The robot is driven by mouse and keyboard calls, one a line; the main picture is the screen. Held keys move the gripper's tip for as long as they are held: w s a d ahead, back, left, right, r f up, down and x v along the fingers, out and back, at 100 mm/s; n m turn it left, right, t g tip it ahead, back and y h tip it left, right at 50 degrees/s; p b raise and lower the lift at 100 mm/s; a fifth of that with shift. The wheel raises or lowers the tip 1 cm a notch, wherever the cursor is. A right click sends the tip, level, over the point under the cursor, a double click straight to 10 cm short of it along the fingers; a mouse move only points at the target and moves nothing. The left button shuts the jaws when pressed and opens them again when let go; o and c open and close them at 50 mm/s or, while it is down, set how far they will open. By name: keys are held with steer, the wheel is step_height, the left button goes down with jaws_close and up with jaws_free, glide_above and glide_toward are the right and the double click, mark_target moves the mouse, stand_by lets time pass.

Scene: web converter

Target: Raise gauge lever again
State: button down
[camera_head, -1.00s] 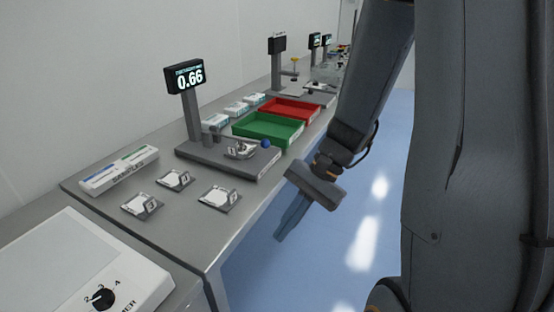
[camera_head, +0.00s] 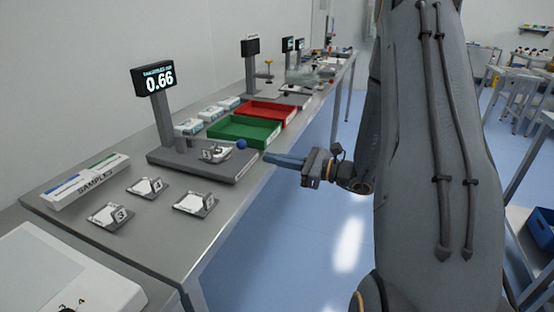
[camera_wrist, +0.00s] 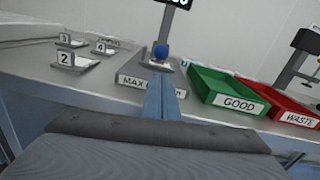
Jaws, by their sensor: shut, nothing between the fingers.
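The gauge (camera_head: 190,158) is a grey base on the bench with a post and a display (camera_head: 154,79) reading 0.66. The blue ball knob of its lever (camera_head: 241,144) is at the base's right side, low near the base. A white sample card marked with a number (camera_head: 215,153) is on the base beside the knob. My gripper (camera_head: 268,158) is shut and empty, pointing left toward the gauge from the bench's front side. In the wrist view the blue knob (camera_wrist: 161,51) is just beyond the shut fingertips (camera_wrist: 161,82); I cannot tell whether they touch anything.
A green tray (camera_head: 272,146) marked GOOD and a red tray (camera_head: 291,122) marked WASTE are right of the gauge. Several numbered sample holders (camera_head: 195,203) and a SAMPLES rack (camera_head: 84,182) are on the left. The floor in front of the bench is clear.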

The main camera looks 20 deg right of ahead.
steer(key=shift+p+x, duration=0.65)
steer(key=shift+x, duration=2.55)
steer(key=shift+s, duration=0.1)
